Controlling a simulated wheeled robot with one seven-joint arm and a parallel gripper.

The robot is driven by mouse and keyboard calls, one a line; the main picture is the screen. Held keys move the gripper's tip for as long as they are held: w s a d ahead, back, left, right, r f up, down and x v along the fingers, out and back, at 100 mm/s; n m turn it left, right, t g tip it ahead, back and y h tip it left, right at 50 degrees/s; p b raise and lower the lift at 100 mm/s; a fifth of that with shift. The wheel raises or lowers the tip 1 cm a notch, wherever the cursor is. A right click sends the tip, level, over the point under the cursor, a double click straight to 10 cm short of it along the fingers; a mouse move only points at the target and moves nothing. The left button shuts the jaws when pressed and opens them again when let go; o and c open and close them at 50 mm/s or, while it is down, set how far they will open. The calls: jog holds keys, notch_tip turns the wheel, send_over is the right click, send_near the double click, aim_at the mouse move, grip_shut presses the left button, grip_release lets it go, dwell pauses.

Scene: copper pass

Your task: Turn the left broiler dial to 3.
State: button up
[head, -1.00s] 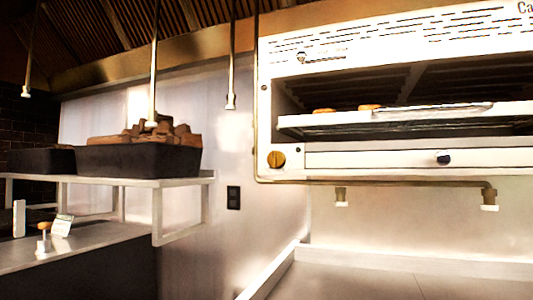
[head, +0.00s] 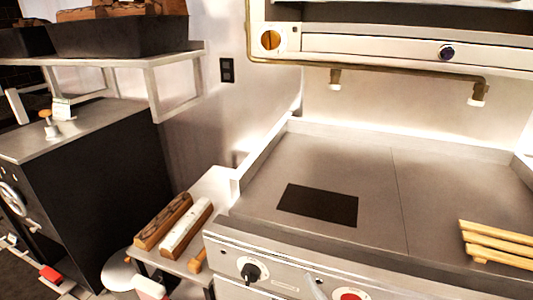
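The broiler is the steel unit on the wall at the top right of the head view, and only its lower part shows. Its left dial (head: 270,40) is a round brass-coloured knob at the left end of the front panel (head: 375,47). Any numbers around the dial are too small to read, so I cannot tell its setting. A dark blue knob (head: 446,53) sits further right on the same panel. My gripper is not in view, and nothing touches the dial.
A brass pipe (head: 400,73) runs below the broiler. A steel griddle top (head: 330,160) with a dark plate (head: 318,205) lies beneath. Yellow sticks (head: 497,243) lie at its right. Wood logs (head: 186,228) rest on a side shelf. A black control knob (head: 251,272) is at the front.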

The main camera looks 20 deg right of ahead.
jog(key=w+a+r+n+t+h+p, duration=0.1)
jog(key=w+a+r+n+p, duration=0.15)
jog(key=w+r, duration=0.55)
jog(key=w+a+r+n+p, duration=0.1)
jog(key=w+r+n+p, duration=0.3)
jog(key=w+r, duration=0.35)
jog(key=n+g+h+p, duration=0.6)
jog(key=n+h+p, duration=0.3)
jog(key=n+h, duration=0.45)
send_near(267, 39)
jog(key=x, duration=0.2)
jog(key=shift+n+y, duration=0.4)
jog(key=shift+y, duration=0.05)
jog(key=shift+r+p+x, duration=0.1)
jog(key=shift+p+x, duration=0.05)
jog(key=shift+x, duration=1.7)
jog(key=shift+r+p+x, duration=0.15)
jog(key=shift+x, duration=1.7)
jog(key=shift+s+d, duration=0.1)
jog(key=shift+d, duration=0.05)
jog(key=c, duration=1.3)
